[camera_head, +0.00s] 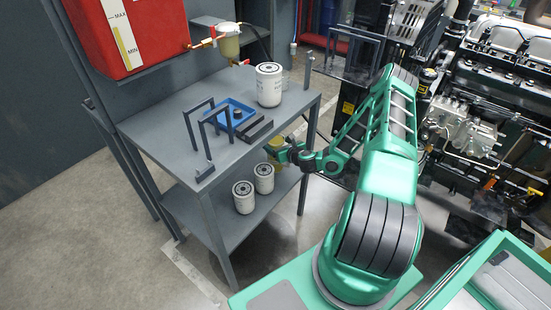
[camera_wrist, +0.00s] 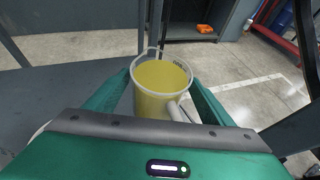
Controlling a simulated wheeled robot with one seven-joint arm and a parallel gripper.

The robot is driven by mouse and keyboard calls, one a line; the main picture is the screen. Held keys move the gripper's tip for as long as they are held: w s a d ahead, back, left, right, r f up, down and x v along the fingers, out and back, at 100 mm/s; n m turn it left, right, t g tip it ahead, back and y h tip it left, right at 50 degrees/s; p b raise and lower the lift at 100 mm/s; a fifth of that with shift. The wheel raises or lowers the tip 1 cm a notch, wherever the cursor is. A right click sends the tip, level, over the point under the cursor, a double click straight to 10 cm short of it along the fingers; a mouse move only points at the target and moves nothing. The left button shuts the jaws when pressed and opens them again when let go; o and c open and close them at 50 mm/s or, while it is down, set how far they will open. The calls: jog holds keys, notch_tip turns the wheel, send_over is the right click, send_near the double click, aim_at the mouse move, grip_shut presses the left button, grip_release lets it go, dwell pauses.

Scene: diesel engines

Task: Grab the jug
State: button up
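The jug (camera_wrist: 158,92) is a small cup-like vessel with a pale rim and yellow inside and out. In the wrist view it sits between the two green fingers of my gripper (camera_wrist: 160,80), its light handle pointing down toward the palm. The fingers are close along both sides; whether they press on it is unclear. In the head view the jug (camera_head: 274,145) shows as a small yellowish shape below the table top, at the end of my gripper (camera_head: 284,150). It is partly hidden there, and whether it rests on the lower shelf cannot be told.
The grey table (camera_head: 165,130) bears a white filter (camera_head: 269,85), a blue tray (camera_head: 229,116) and dark stands. Two white filters (camera_head: 264,178) (camera_head: 243,197) stand on the lower shelf (camera_head: 190,205). A table leg stands close to my gripper. An engine (camera_head: 490,110) fills the right.

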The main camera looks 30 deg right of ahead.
grip_shut()
jog(key=shift+r, duration=0.25)
jog(key=shift+r, duration=1.55)
jog(key=s, duration=1.7)
jog(key=shift+s+a, duration=0.35)
jog(key=shift+a, duration=0.1)
jog(key=shift+s, duration=0.15)
